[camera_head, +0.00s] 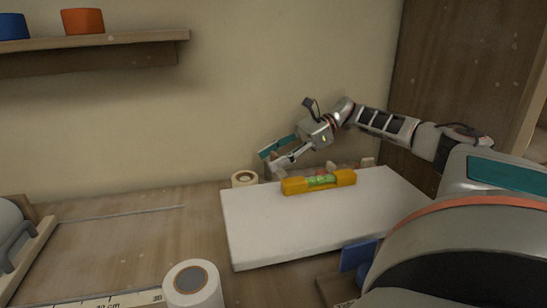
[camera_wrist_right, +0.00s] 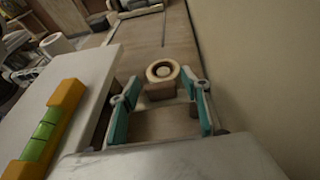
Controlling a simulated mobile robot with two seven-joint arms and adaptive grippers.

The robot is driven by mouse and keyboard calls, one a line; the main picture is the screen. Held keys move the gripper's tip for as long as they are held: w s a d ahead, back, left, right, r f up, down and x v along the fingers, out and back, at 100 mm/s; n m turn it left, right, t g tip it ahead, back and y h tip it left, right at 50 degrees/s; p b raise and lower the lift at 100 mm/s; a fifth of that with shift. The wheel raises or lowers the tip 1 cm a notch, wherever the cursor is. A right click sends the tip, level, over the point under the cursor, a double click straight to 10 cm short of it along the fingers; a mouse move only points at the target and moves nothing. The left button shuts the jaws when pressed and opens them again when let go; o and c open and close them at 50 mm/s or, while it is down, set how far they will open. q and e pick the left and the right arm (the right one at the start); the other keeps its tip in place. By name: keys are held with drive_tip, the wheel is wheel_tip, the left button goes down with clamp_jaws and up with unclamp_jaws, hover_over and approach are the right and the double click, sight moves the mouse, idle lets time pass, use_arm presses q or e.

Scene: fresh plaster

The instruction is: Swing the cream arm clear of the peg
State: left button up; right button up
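My right gripper (camera_head: 282,155) reaches in from the right, over the far left corner of a white board. In the right wrist view its teal-padded fingers (camera_wrist_right: 160,108) are spread apart with nothing held between them. A cream ring-shaped piece (camera_head: 244,178) stands on the worktop just left of the board. In the wrist view the cream ring (camera_wrist_right: 162,72) sits beyond the fingertips on a brown base. I cannot make out a separate cream arm or peg; small wooden pieces (camera_head: 367,162) behind the board are partly hidden. My left gripper is not in view.
The white board (camera_head: 270,236) carries an orange level (camera_head: 295,186) with a green vial. A white roll (camera_head: 192,287) stands at the front, beside a ruler (camera_head: 110,301). A blue piece (camera_head: 358,255) is at the board's front edge. The worktop's left middle is mostly clear.

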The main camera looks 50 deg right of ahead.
drive_tip(key=v, duration=1.2)
drive_tip(key=shift+w, duration=0.1)
